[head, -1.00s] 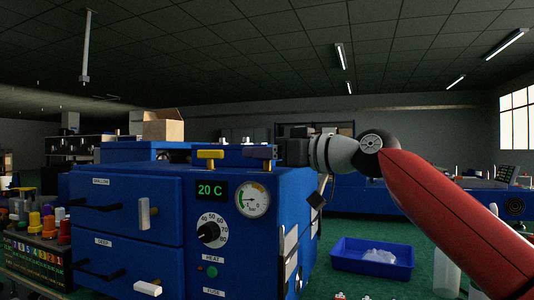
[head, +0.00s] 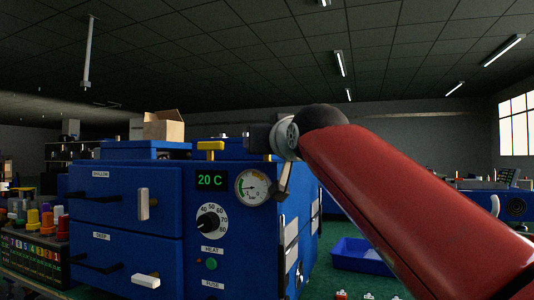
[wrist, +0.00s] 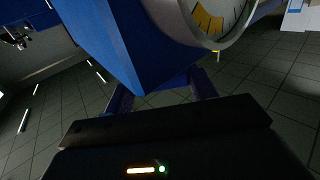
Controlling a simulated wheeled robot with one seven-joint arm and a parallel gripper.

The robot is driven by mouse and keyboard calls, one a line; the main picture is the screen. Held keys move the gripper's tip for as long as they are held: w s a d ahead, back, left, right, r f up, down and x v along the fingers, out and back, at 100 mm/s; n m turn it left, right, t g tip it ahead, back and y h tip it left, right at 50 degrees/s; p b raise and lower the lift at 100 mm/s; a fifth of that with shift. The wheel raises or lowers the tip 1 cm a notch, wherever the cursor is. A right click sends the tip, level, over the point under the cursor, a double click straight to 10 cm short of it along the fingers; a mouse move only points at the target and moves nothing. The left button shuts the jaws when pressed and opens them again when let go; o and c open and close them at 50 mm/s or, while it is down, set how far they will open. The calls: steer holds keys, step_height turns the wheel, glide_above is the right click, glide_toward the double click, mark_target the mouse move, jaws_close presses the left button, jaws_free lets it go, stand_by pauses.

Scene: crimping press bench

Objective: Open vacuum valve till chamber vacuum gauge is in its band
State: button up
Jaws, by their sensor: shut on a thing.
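The blue cabinet (head: 230,240) carries a yellow T-handle (head: 210,148) on top and a round dial gauge (head: 251,187) on its front. The gauge has coloured arcs; its needle appears to point left, but the reading is too small to tell. My gripper (head: 256,139) is at the cabinet's upper front edge, just above the gauge and right of the yellow handle. It is shut on the blue valve handle, which it hides in the head view. In the wrist view a blue surface lies beyond the fingers (wrist: 163,93), with part of the gauge (wrist: 208,18) at the top.
A cardboard box (head: 165,126) stands behind the cabinet. A blue bin (head: 360,255) stands at right, under my arm.

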steer(key=m+h+b, duration=0.2)
steer(key=h, duration=0.1)
steer(key=m+t+h+b, duration=0.1)
steer(key=h, duration=0.1)
steer(key=shift+f, duration=0.25)
steer(key=m+h, duration=0.1)
steer(key=h, duration=0.1)
steer(key=m+h, duration=0.1)
steer(key=h, duration=0.1)
steer(key=shift+r+m, duration=0.25)
steer(key=shift+m, duration=0.05)
steer(key=shift+m+g+h, duration=0.5)
steer(key=shift+m+h, duration=0.6)
steer(key=shift+h, duration=0.4)
steer(key=o, duration=1)
steer(key=shift+s, duration=0.1)
steer(key=b+v, duration=0.2)
steer(key=v, duration=0.5)
steer(key=shift+s+a, duration=0.2)
steer(key=shift+s, duration=0.1)
